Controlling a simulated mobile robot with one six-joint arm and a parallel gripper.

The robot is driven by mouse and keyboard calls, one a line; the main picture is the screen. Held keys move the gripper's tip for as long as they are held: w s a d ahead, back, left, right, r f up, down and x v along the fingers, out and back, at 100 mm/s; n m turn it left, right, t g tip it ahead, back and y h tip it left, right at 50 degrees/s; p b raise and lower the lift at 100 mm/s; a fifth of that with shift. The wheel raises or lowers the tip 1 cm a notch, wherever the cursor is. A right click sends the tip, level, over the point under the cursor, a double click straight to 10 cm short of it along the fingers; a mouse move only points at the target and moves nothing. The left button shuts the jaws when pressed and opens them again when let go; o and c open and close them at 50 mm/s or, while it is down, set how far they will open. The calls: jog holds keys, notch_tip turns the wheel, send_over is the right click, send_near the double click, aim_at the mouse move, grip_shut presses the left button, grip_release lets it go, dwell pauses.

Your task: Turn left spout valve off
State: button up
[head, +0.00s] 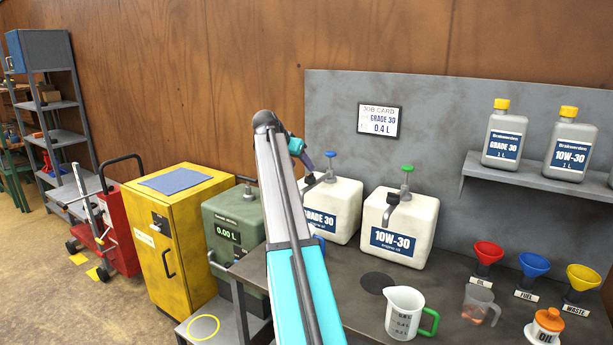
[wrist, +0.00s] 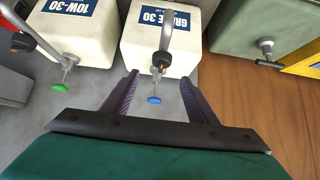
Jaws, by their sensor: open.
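The left white jug (head: 343,194), labelled GRADE 30, stands on the bench; in the wrist view it is the middle jug (wrist: 150,43). In the wrist view the blue knob (wrist: 154,100) shows between my gripper's (wrist: 158,88) two purple fingers, apart from both. My gripper (head: 307,165) is open and empty beside the jug's top. My arm covers part of the jug's left side. Whether the valve is on or off cannot be told.
A second white jug (head: 401,228), labelled 10W-30, with a green knob (head: 407,168), stands to the right. A measuring cup (head: 404,312) and funnels (head: 533,265) are on the bench. A green container (head: 233,225) and yellow cabinet (head: 176,245) stand left.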

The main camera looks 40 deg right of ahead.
aim_at(310, 175)
jog(key=p+x, duration=0.2)
jog(key=x, duration=0.7)
jog(key=shift+d+f+p, duration=0.25)
jog(key=shift+f+p, duration=0.05)
jog(key=shift+p, duration=0.1)
